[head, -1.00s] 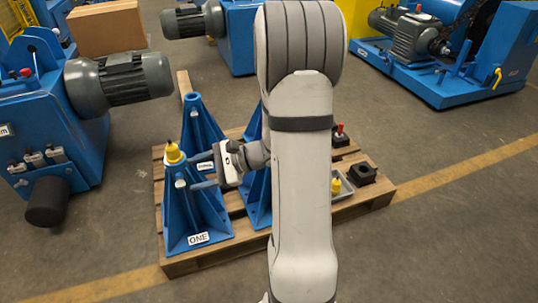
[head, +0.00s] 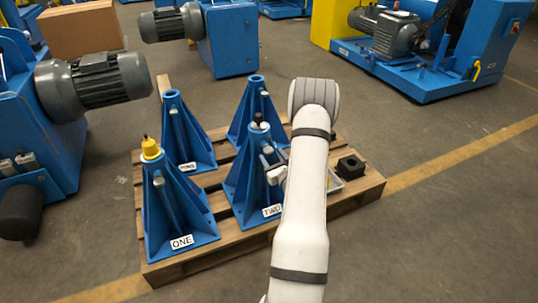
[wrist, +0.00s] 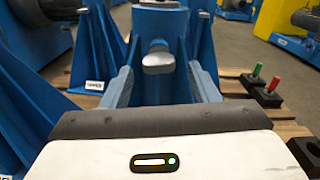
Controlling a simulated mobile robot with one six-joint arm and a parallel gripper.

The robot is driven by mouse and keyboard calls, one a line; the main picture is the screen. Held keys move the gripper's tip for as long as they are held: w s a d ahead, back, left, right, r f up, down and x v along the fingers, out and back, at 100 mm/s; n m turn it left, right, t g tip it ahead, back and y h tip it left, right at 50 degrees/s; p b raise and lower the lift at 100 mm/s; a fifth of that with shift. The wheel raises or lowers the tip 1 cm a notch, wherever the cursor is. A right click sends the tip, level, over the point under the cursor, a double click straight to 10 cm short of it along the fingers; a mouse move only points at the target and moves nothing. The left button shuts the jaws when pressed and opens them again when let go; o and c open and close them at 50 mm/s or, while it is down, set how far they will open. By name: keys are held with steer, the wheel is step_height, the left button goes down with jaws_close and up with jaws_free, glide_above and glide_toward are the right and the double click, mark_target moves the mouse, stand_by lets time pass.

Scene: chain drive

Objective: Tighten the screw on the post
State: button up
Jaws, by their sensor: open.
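Post TWO (head: 245,185), a blue tapered stand, is on the pallet just left of my arm in the head view. In the wrist view the blue post (wrist: 172,22) is straight ahead, with a screw (wrist: 158,58) with a pale, flattened head sticking out of it towards me. My gripper (wrist: 160,72) is open, its two fingers apart on the left and right of the screw head. I cannot tell whether they touch it. In the head view my gripper (head: 273,165) is at post TWO's right side, partly hidden by my arm.
Post ONE (head: 172,205), with a yellow cap (head: 151,148), stands to the left. Two more blue posts stand behind. A black block (head: 351,167) is on the pallet's right.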

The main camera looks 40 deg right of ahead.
mark_target(269, 152)
steer(key=shift+x, duration=1.65)
steer(key=shift+c, duration=0.3)
